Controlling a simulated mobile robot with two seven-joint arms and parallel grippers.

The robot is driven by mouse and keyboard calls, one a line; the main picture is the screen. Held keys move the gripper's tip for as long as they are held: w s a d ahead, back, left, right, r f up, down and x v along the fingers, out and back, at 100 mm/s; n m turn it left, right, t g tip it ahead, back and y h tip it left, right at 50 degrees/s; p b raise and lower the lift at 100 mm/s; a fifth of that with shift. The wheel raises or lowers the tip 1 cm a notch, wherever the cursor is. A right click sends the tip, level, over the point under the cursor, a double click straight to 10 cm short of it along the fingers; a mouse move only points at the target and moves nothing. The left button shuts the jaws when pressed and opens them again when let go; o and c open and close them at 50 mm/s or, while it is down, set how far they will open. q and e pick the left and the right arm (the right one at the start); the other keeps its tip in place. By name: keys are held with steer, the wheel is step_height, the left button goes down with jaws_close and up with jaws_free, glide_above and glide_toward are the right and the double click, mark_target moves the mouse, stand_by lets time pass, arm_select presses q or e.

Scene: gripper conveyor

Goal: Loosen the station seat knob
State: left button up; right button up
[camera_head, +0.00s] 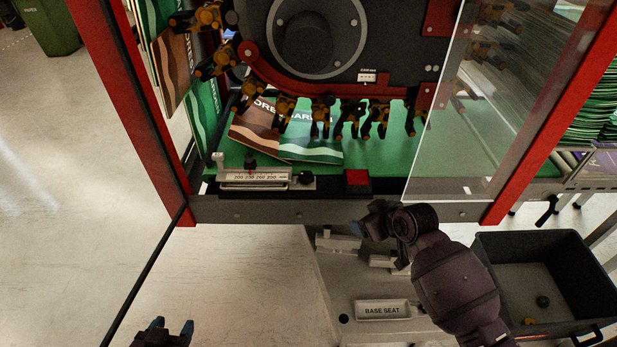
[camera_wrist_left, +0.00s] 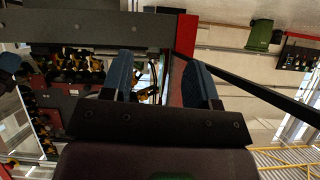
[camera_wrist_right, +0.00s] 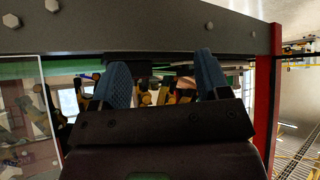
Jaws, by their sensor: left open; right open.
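No part is labelled as the station seat knob. A small dark knob (camera_head: 305,177) sits at the right end of a white numbered scale (camera_head: 256,178) on the green deck's front edge. Another dark knob (camera_head: 250,162) stands behind the scale. A "BASE SEAT" plate (camera_head: 383,309) is on the grey panel below. My left gripper (camera_head: 172,325) is open and empty at the bottom left, apart from the machine; its spread blue fingers show in the left wrist view (camera_wrist_left: 160,75). My right gripper (camera_head: 368,222) is open by the front rail; its fingers show in the right wrist view (camera_wrist_right: 162,75).
Red posts (camera_head: 135,105) frame the opening, with a clear panel (camera_head: 470,120) at right. Several orange-black grippers (camera_head: 320,115) hang from the round housing. A red block (camera_head: 357,178) sits right of the scale. A black bin (camera_head: 575,290) stands lower right. Floor at left is clear.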

mark_target(307, 175)
steer(key=w+a+r+n+g+b, duration=0.1)
steer(key=w+a, duration=0.1)
steer(key=w, duration=0.1)
steer(key=w+a+r+n+g+b, duration=0.1)
steer(key=w+a+r+n+b, duration=0.1)
steer(key=w, duration=0.1)
steer(key=w+a+r+n+g+b, duration=0.1)
steer(key=w+a+r+n+g, duration=0.1)
steer(key=w+a, duration=0.1)
steer(key=shift+w+y, duration=0.3)
steer(key=shift+w, duration=0.2)
steer(key=w+a+r+n+g+h+b, duration=0.1)
steer(key=w+a+r+n+g+b, duration=0.25)
steer(key=r, duration=0.25)
steer(key=shift+t, duration=0.45)
steer(key=x, duration=0.3)
steer(key=b+x, duration=0.1)
steer(key=x, duration=0.2)
steer(key=b+x, duration=0.1)
steer(key=x, duration=0.2)
steer(key=shift+w, duration=0.3)
steer(key=shift+a+f+b, duration=0.25)
steer(key=shift+f+b, duration=0.1)
steer(key=shift+f, duration=0.1)
arm_select(q)
step_height(307, 175, down, 12)
steer(key=s+g, duration=0.1)
steer(key=shift+s+d+g, duration=0.15)
steer(key=shift+s+g, duration=0.1)
steer(key=shift+g, duration=0.05)
